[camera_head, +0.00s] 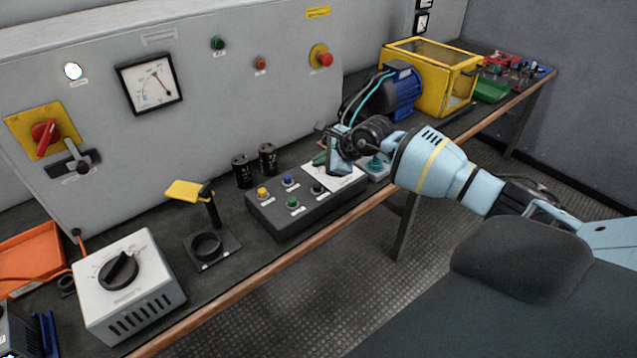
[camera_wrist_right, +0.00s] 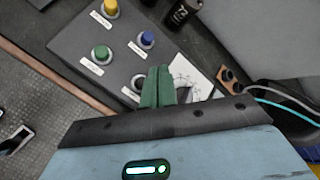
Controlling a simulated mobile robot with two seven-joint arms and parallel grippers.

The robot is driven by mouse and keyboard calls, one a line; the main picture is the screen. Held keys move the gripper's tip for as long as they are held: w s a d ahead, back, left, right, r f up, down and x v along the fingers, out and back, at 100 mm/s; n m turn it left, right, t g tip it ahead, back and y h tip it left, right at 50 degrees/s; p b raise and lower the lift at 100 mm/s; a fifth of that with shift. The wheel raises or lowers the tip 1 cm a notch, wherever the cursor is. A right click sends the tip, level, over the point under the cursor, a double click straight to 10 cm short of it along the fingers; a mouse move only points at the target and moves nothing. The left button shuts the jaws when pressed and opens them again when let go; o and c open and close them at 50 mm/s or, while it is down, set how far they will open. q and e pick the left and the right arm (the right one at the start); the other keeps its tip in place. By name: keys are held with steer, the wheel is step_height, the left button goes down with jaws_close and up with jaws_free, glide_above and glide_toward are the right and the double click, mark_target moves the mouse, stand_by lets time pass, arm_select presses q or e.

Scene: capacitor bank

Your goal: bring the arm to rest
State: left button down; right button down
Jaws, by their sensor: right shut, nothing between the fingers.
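My right arm comes in from the right in the head view. Its right gripper (camera_head: 321,160) is over the right end of the dark control box (camera_head: 275,224). In the right wrist view the two green fingers of the right gripper (camera_wrist_right: 158,88) are together with nothing between them. They are above the box's right end, near a white card (camera_wrist_right: 188,78) with a line drawing. I cannot tell whether the fingertips touch it. My left gripper is in neither view.
Two black capacitors (camera_head: 255,168) stand behind the box. A black stand with a yellow flag (camera_head: 187,190) and a white knob unit (camera_head: 130,288) are to the left. A blue motor (camera_head: 402,93) and yellow cage (camera_head: 440,75) are beyond the gripper. Open floor lies before the bench.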

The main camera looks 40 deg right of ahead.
stand_by(0.3)
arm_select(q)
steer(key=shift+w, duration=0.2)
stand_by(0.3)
